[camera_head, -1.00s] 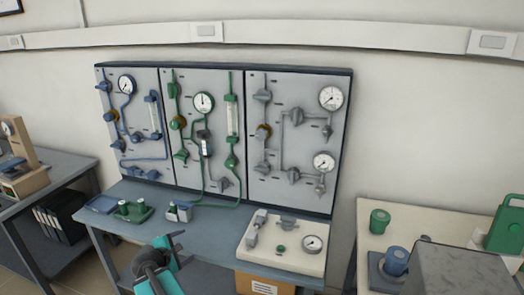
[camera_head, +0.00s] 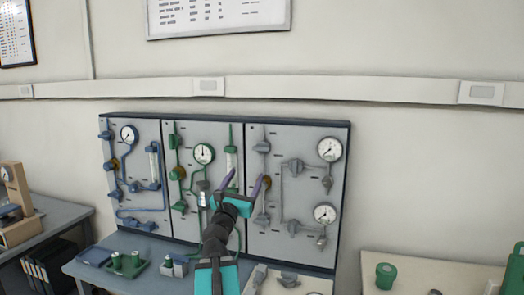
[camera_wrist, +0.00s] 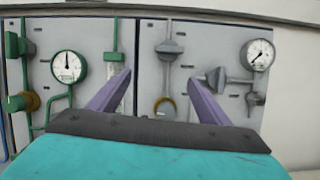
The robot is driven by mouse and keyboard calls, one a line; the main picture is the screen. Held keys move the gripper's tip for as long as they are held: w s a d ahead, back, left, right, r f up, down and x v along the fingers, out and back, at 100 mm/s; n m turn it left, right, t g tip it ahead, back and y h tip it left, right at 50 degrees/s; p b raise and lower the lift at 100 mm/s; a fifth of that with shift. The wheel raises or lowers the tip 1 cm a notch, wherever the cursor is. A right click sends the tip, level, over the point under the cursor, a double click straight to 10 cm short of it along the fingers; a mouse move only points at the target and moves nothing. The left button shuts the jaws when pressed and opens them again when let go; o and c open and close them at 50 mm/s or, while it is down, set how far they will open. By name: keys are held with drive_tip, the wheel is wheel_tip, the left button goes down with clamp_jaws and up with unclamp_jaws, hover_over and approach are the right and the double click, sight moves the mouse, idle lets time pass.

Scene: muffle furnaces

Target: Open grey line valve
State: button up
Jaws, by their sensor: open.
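The grey line panel (camera_head: 310,189) is the right-hand one of three wall panels. It carries several grey valves: an upper left one (camera_head: 262,146), an upper middle one (camera_head: 292,166), a lower left one (camera_head: 262,219) and a lower middle one (camera_head: 294,227). I cannot tell which is the line valve. My gripper (camera_head: 246,182) is open and empty, in front of the border between the green and grey panels. In the wrist view, my gripper (camera_wrist: 160,78) has the upper left grey valve (camera_wrist: 169,47) ahead, just above and between its fingertips. The lower grey valves are hidden there.
A brass knob (camera_wrist: 164,107) shows between my fingers. Two gauges (camera_head: 330,149) (camera_head: 325,214) sit at the grey panel's right. The green panel (camera_head: 215,150) adjoins on the left. The blue bench (camera_head: 135,252) below holds small fittings.

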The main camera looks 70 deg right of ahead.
sight(260, 150)
drive_tip(key=s+r, duration=0.1)
drive_tip(key=r+n, duration=0.1)
drive_tip(key=shift+s+d+r+h, duration=0.1)
drive_tip(key=shift+s+r+h, duration=0.2)
drive_tip(key=shift+s+r, duration=0.05)
drive_tip(key=shift+s+d+r+p, duration=0.15)
drive_tip(key=shift+d+r+p, duration=0.25)
drive_tip(key=shift+p, duration=1.05)
drive_tip(key=shift+f+p+x, duration=0.15)
drive_tip(key=shift+p+x, duration=1)
drive_tip(key=shift+x, duration=1.85)
drive_tip(key=shift+f+p+x, duration=0.1)
drive_tip(key=shift+p+x, duration=1.05)
drive_tip(key=shift+x, duration=1.9)
drive_tip(key=shift+d, duration=0.1)
